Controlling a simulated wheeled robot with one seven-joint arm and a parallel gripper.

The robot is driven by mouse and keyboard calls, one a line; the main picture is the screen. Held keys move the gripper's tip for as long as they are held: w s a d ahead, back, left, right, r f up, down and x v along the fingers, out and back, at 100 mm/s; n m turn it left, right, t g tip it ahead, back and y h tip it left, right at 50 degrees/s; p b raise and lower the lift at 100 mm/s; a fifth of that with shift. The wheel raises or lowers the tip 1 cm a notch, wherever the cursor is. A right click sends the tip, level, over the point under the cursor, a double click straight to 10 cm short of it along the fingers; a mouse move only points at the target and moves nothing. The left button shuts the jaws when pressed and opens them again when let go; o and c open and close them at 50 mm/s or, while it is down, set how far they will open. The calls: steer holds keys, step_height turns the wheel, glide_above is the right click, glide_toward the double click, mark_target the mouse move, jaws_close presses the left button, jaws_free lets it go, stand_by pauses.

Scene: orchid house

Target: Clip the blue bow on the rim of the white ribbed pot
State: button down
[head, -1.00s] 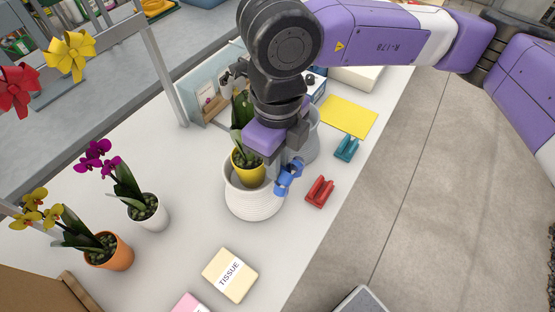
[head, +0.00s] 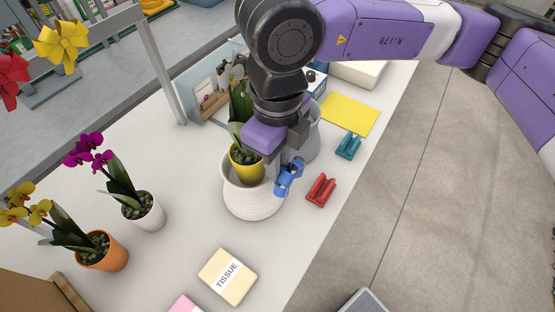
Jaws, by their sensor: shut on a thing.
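The white ribbed pot (head: 251,204) stands on the white table in the middle of the head view. A yellow pot (head: 247,171) with a leafy plant sits inside it. My gripper (head: 281,172) points down at the right side of the white pot's rim. It is shut on the blue bow (head: 290,179), which is close beside the rim at upper right. I cannot tell whether the bow touches the rim. My wrist hides part of the plant and the far rim.
A red clip (head: 320,190) and a teal clip (head: 348,146) lie to the right. Another pale pot (head: 313,140) stands behind my gripper. A yellow sheet (head: 350,114) lies at the back. A tissue pack (head: 228,276) is in front; two potted orchids (head: 143,211) (head: 103,252) stand left.

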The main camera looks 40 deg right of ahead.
steer(key=shift+f+b, duration=0.4)
steer(key=shift+f, duration=0.05)
steer(key=shift+f+b, duration=0.4)
steer(key=shift+b, duration=0.4)
stand_by(0.3)
steer(key=c, duration=1.3)
jaws_free()
steer(key=shift+o, duration=0.3)
steer(key=o, duration=0.5)
steer(key=shift+r, duration=0.1)
steer(key=shift+r+p, duration=1.25)
steer(key=shift+r, duration=2.25)
